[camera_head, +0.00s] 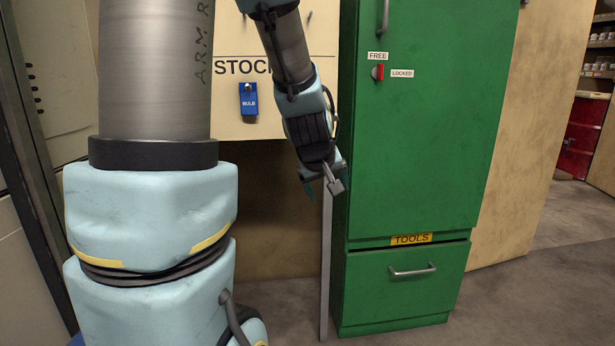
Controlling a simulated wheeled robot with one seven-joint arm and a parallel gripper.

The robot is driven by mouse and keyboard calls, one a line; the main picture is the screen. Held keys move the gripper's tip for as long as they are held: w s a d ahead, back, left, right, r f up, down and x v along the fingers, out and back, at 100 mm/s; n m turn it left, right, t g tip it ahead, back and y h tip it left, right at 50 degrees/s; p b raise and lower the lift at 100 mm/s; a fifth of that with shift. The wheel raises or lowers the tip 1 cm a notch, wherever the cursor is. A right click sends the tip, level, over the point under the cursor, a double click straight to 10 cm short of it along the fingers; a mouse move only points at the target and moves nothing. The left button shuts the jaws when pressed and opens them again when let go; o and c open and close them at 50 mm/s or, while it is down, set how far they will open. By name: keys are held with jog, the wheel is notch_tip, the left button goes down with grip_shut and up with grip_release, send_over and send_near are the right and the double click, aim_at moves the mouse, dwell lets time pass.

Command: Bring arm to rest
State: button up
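My arm hangs down from the top of the head camera view, with its light blue and grey links bent at the elbow. My gripper (334,186) is at its lower end, pointing down and slightly right. It is in front of the left edge of the green cabinet (425,130). I see no object in it. The fingers are small and seen at an angle, so I cannot tell whether they are open or shut. I cannot tell whether it touches the cabinet.
The cabinet has a red latch (378,72) between FREE and LOCKED labels, and a TOOLS drawer (405,275). A STOCK panel with a blue BULB tag (248,101) is behind my arm. Bare floor (540,260) lies lower right.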

jog(key=s+a+f+m+g+y, duration=0.2)
jog(key=s+a+f+m+g, duration=0.35)
jog(key=s+a, duration=0.8)
notch_tip(320, 180, up, 21)
jog(key=d+n+p, duration=0.2)
jog(key=p, duration=2)
jog(key=shift+s+p, duration=0.4)
jog(key=shift+s, duration=0.05)
jog(key=shift+f+g, duration=0.1)
jog(key=shift+g, duration=0.15)
jog(key=shift+c, duration=0.2)
